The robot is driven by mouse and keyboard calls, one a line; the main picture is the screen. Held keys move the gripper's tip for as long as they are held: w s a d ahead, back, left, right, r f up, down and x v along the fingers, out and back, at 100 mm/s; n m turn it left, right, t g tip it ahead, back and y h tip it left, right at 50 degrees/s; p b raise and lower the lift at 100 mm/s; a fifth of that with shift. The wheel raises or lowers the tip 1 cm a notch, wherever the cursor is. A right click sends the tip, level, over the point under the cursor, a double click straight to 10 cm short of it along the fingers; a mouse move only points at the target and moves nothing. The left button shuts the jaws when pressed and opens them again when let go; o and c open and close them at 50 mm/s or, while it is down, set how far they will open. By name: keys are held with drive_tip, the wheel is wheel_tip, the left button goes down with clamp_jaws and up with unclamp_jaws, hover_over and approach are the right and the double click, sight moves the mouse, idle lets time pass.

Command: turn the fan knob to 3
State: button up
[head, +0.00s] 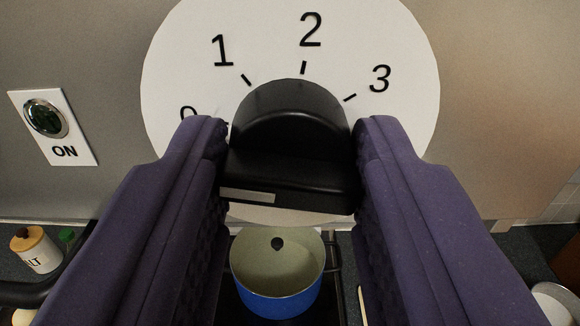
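The fan knob (290,160) is black, with a raised grip bar lying nearly level across it. A pale mark shows at the bar's left end, on the side of the 0. The round white dial (410,120) behind it carries 0, 1, 2 and 3 from left to right over the top. The 3 (380,79) is at the upper right; the 0 is partly hidden by my left finger. My gripper (288,140) has its purple fingers on both sides of the knob, with no clear gap at either end of the bar.
Below stand a blue pot (275,303) and a white jar (38,250) with a tan lid. A white dish (556,304) shows at lower right. The panel right of the dial is bare.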

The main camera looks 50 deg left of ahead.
drive_tip(key=c, duration=0.4)
